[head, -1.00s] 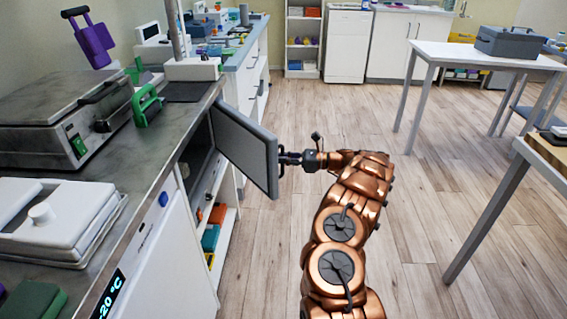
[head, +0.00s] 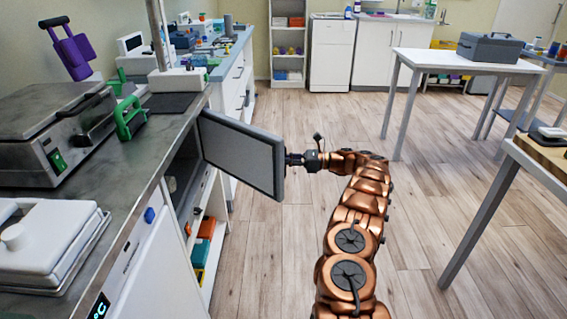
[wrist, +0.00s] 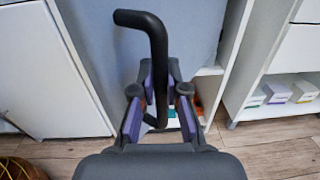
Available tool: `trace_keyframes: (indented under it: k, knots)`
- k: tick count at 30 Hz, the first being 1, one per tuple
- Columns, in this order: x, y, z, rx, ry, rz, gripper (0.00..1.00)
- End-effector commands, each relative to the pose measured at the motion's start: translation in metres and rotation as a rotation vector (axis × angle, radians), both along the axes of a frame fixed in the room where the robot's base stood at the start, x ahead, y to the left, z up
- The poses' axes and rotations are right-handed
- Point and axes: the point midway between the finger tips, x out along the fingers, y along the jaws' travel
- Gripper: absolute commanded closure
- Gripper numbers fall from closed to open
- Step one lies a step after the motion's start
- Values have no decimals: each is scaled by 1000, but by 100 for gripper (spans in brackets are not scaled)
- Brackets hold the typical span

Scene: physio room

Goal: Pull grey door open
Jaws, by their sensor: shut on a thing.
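The grey door (head: 240,155) is hinged on the cabinet under the left counter. It stands partly open, swung out into the aisle. In the wrist view the door (wrist: 100,40) fills the upper middle, with its black bar handle (wrist: 157,45) in front of it. My gripper (head: 294,159) is at the door's free edge. In the wrist view its purple-padded fingers (wrist: 158,103) are on either side of the handle's lower part, shut on it. The handle is hard to make out in the head view.
The cabinet's open shelves (head: 203,240) hold orange, teal and yellow items. The metal counter (head: 120,175) carries appliances and a green-handled tool (head: 130,118). Wooden floor (head: 290,230) is clear between the door and the white table (head: 470,62) at right.

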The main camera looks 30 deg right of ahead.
Motion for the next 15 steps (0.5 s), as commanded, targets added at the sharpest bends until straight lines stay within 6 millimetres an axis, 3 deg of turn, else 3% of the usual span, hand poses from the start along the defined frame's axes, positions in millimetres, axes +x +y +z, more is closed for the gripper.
trace_keyframes:
  k: [15]
  knots:
    - [8, -13, 0, -3, -1, 11, 100]
